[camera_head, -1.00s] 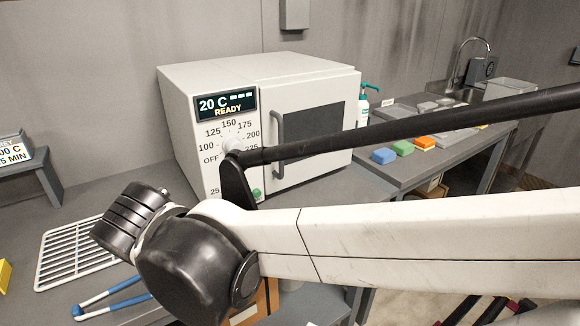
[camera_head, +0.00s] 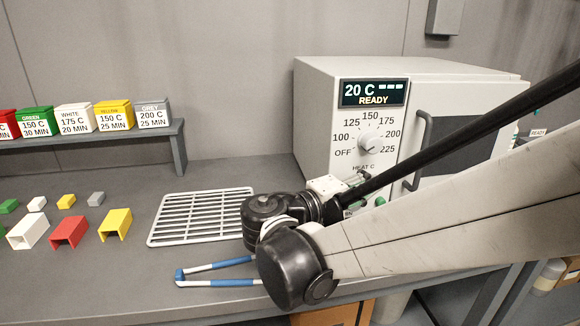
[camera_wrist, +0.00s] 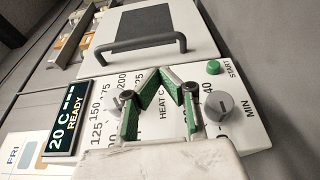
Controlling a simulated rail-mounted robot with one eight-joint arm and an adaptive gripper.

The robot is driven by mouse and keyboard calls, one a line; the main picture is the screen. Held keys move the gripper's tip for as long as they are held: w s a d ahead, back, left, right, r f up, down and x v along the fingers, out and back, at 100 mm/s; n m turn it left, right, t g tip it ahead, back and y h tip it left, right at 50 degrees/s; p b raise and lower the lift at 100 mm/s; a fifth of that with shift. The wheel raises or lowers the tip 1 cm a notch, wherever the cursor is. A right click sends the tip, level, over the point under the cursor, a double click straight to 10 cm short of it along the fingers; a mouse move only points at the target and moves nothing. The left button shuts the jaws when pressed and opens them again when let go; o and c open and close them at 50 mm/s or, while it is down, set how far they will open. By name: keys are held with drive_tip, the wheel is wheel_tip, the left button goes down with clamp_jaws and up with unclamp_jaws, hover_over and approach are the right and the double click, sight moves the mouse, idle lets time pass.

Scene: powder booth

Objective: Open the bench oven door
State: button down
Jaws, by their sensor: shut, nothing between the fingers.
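The bench oven (camera_head: 325,110) stands at the back right with its door (camera_head: 465,95) closed. The dark door handle (camera_head: 418,150) is a vertical bar beside the control panel, partly behind my arm. In the wrist view the door (camera_wrist: 190,20) and its handle (camera_wrist: 138,44) lie at the top, beyond the panel. My gripper (camera_wrist: 175,85) has green fingers and is shut and empty in front of the control panel, between the two knobs, apart from the handle. In the head view my gripper (camera_head: 350,186) is low before the panel, partly hidden by my arm.
A heat knob (camera_head: 370,143) and a green start button (camera_wrist: 213,67) are on the panel. A white wire rack (camera_head: 200,215) and blue-handled tongs (camera_head: 215,272) lie on the bench left of my arm. Coloured parts (camera_head: 69,232) and a bin shelf (camera_head: 90,139) are farther left.

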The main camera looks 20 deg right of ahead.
sight(403, 173)
drive_tip(key=shift+w+d+b, duration=0.2)
drive_tip(key=shift+d+b, duration=0.1)
drive_tip(key=shift+d, duration=1.3)
drive_tip(key=shift+w+d+b, duration=0.25)
drive_tip(key=shift+d+b, duration=0.1)
drive_tip(key=shift+d, duration=1.2)
drive_tip(key=shift+w+d+b, duration=0.2)
drive_tip(key=shift+d+b, duration=0.1)
drive_tip(key=shift+d, duration=1.3)
